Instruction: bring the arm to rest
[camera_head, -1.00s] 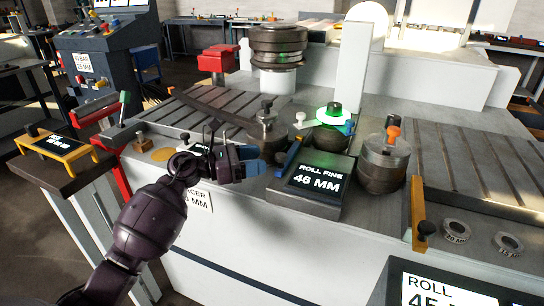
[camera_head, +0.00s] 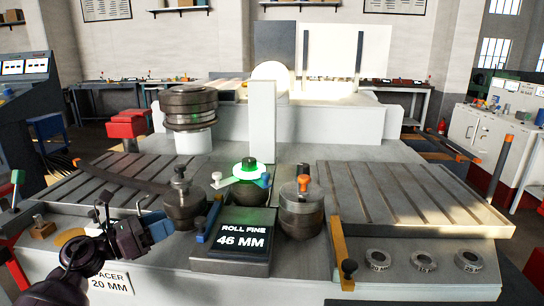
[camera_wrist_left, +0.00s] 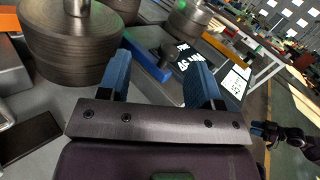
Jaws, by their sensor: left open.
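My left gripper (camera_head: 160,228) has blue fingers and a dark body. In the head view it is at the lower left, over the front of the bender's bed, left of the ROLL FINE 46 MM display (camera_head: 238,240). In the left wrist view my left gripper (camera_wrist_left: 163,78) has its two blue fingers apart, with nothing between them. Its arm (camera_head: 75,270) comes in from the lower left corner. Part of a dark arm with a blue tip, likely my right one (camera_wrist_left: 266,131), shows at the right edge of the wrist view; its jaws are too small to read.
Three rolls stand by the display: a dark left one (camera_head: 184,210), a middle one under a green-lit ring (camera_head: 250,172), and a right one with an orange knob (camera_head: 302,212). A long dark bar (camera_head: 120,178) lies at left. Several rings (camera_head: 423,261) lie at front right.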

